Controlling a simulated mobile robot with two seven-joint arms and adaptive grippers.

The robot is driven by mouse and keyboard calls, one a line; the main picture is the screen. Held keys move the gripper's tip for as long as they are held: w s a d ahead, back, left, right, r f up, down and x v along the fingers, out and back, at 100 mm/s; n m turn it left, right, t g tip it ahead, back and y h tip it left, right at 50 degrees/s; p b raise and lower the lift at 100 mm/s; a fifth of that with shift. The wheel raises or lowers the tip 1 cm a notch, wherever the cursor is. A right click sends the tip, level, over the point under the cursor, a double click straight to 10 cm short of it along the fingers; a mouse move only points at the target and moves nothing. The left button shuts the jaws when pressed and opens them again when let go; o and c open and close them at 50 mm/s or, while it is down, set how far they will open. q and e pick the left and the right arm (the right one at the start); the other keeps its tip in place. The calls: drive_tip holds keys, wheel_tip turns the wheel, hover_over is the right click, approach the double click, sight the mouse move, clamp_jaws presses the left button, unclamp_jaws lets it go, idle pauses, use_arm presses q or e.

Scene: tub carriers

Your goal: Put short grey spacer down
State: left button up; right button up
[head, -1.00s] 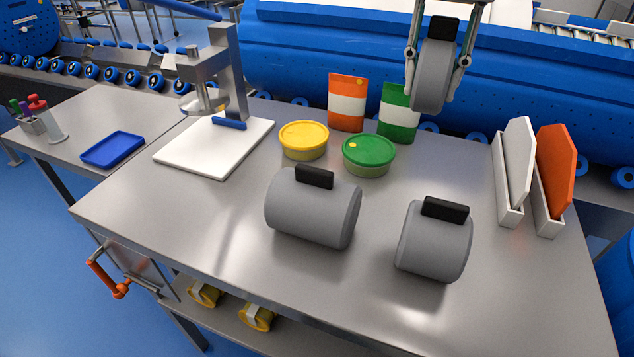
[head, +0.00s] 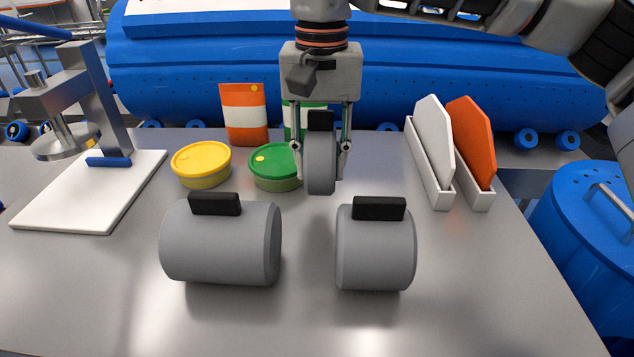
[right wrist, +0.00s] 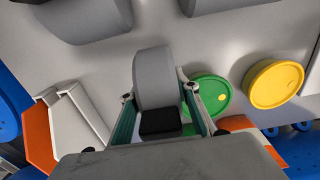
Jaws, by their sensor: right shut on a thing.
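The short grey spacer (head: 320,172) is a thin upright grey disc with a black grip block on top. My right gripper (head: 322,147) is shut on that black block from above, with a finger on each side. The spacer hangs upright in front of and right of the green-lidded tub, behind the two wider grey cylinders. I cannot tell whether its lower edge touches the table. In the right wrist view the spacer (right wrist: 154,80) sits between the fingers. A wide grey cylinder (head: 222,245) and a narrower one (head: 375,250) lie in front. My left gripper is out of view.
The green tub (head: 268,175) and yellow tub (head: 201,168) stand left of the spacer. Orange (head: 244,115) and green packs stand behind. White (head: 432,140) and orange (head: 472,140) boards stand in holders at right. A press on a white board (head: 75,200) is at left.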

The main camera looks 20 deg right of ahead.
wheel_tip(320, 180, down, 4)
drive_tip(key=shift+f+b, duration=0.1)
drive_tip(key=shift+b, duration=0.6)
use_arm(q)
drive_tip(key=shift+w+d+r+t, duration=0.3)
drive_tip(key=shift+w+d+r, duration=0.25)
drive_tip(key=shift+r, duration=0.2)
